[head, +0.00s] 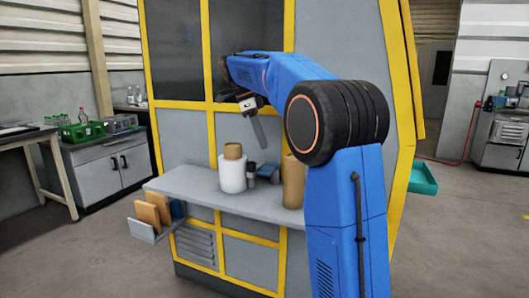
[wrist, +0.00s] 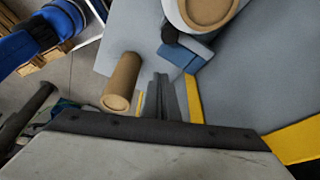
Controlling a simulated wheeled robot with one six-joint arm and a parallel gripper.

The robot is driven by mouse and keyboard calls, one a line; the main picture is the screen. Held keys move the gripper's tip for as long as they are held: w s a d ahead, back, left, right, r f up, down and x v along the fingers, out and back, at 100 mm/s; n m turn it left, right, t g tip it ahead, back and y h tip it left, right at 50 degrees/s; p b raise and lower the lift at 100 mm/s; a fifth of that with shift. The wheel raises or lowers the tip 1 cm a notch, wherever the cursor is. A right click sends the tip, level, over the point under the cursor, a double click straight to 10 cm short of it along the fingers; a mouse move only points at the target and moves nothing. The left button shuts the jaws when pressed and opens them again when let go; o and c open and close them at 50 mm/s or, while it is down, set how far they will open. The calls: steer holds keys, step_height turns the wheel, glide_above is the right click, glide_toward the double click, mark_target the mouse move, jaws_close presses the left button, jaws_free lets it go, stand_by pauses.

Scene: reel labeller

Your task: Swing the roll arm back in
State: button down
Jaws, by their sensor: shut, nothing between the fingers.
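My gripper (head: 260,140) hangs shut and empty in front of the machine, above its shelf. In the wrist view its closed dark fingers (wrist: 160,82) point toward the shelf, with nothing between them. I cannot make out the roll arm clearly in either view; my blue arm covers part of the machine front. A white roll with a brown core (head: 232,175) stands on the grey shelf (head: 205,190), lower left of my gripper. A brown cylinder (head: 293,183) stands on the shelf to the right, partly behind my arm, and shows in the wrist view (wrist: 124,78). My fingers touch neither.
A small blue box (head: 269,169) and a dark item (head: 252,169) stand between the roll and the brown cylinder. The machine (head: 178,140) has yellow frame posts and dark windows. A rack with brown boards (head: 152,213) hangs at the shelf's left end.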

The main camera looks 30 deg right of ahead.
steer(key=shift+v, duration=1.75)
steer(key=shift+w, duration=0.1)
steer(key=s+a+f+n+t+y, duration=0.1)
steer(key=s+a+f+n+t, duration=0.2)
steer(key=s+n, duration=0.5)
steer(key=s+a+f+n+t, duration=0.1)
steer(key=s+a+f+n, duration=0.4)
steer(key=s, duration=0.7)
steer(key=s+a+f+n+t+y, duration=0.2)
steer(key=s+a+f+n, duration=0.2)
steer(key=s+f+n, duration=0.6)
steer(key=s+f, duration=0.7)
steer(key=f, duration=0.2)
steer(key=shift+s+f+n+t, duration=0.2)
steer(key=shift+s+n+t, duration=0.1)
steer(key=shift+s, duration=0.05)
